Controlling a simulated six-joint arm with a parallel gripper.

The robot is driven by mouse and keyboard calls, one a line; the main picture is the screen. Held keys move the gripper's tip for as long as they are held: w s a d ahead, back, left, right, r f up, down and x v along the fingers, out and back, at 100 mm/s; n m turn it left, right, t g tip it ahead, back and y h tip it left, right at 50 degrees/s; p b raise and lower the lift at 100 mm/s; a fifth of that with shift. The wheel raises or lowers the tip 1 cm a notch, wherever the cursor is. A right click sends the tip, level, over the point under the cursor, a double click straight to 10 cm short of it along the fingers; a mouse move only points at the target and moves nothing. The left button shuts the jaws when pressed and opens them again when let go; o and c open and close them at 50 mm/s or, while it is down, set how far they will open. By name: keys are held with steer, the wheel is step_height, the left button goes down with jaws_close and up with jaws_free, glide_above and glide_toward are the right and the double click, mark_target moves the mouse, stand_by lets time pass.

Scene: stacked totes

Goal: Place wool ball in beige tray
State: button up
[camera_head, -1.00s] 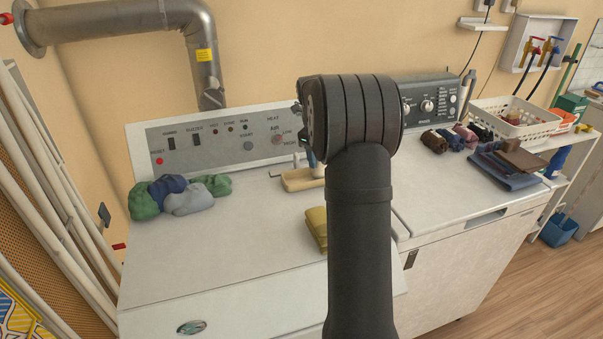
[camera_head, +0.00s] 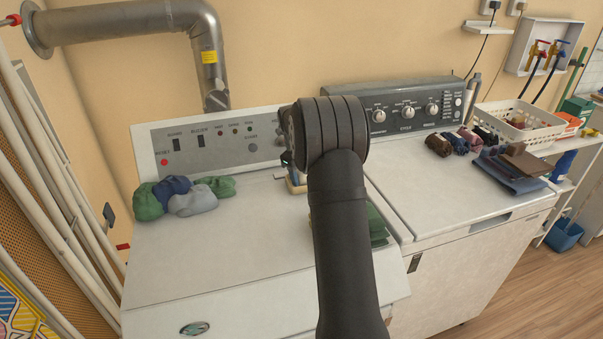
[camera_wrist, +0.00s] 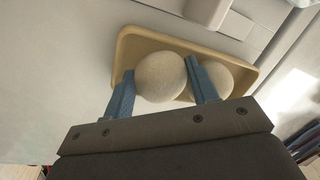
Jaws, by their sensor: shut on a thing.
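In the wrist view my gripper (camera_wrist: 160,68) is shut on a pale wool ball (camera_wrist: 160,80) between its two blue fingers. The held ball overlaps the beige tray (camera_wrist: 124,44), which lies beyond it; whether it touches the tray floor I cannot tell. A second pale wool ball (camera_wrist: 217,76) shows in the tray, partly hidden by the right finger. In the head view my dark arm hides the held ball and most of the tray.
Green, blue and grey cloth bundles (camera_head: 188,196) lie on the left machine top. Folded green cloth (camera_head: 377,226) shows just right of my arm. Rolled and folded cloths (camera_head: 512,166) and a white basket (camera_head: 520,122) stand to the right. The left machine's front top is clear.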

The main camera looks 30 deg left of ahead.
steer(key=o, duration=0.7)
steer(key=shift+f, duration=0.15)
steer(key=r, duration=0.4)
steer(key=s+r, duration=0.1)
steer(key=r, duration=0.3)
steer(key=s+r, duration=0.1)
steer(key=r, duration=0.3)
steer(key=shift+s+a, duration=0.15)
steer(key=shift+a, duration=0.05)
